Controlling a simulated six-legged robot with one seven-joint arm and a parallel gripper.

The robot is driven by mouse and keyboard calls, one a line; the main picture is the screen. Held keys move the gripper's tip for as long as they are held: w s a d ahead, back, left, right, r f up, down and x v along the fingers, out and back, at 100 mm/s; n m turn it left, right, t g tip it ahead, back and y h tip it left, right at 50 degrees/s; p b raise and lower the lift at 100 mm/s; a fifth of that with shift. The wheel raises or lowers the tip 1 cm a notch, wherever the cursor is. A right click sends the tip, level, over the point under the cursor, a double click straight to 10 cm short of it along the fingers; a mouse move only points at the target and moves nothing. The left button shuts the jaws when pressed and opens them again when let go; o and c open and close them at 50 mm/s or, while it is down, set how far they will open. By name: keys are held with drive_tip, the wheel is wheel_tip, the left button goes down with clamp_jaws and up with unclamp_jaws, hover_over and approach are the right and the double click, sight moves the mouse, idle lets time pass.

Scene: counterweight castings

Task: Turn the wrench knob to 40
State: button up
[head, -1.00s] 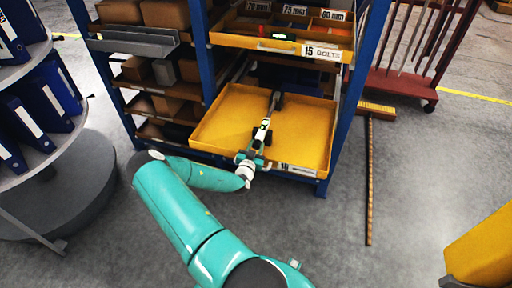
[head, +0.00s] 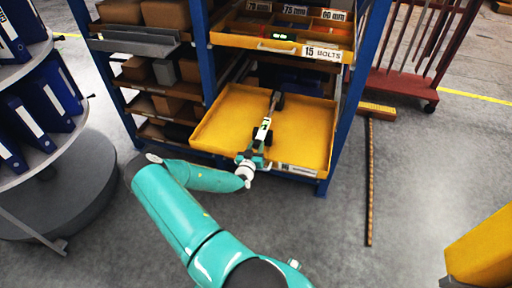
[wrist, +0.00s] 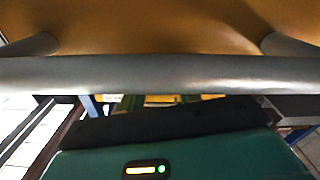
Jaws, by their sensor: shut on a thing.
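My gripper (head: 274,100) reaches over the open lower yellow drawer (head: 208,128) in the head view. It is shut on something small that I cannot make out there. No wrench knob or scale can be read in either view. In the wrist view a thick grey bar (wrist: 160,75) crosses the whole picture close to the camera. It has a short post at each end and lies in front of an orange-yellow panel (wrist: 160,25), like a drawer handle. Below it is a teal housing (wrist: 220,155) with a small lit strip. My fingertips do not show clearly.
The upper drawer (head: 235,40), labelled 15 BOLTS, stands out above and holds a dark item with a green display (head: 284,37). A blue rack post (head: 350,100) is at right. A broom (head: 369,180) lies on the floor. A round binder shelf (head: 75,150) stands left.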

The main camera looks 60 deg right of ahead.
drive_tip(key=o, duration=1)
drive_tip(key=shift+c, duration=0.2)
drive_tip(key=s+a, duration=0.2)
drive_tip(key=a, duration=1.1)
drive_tip(key=shift+a, duration=0.3)
drive_tip(key=shift+s, duration=0.15)
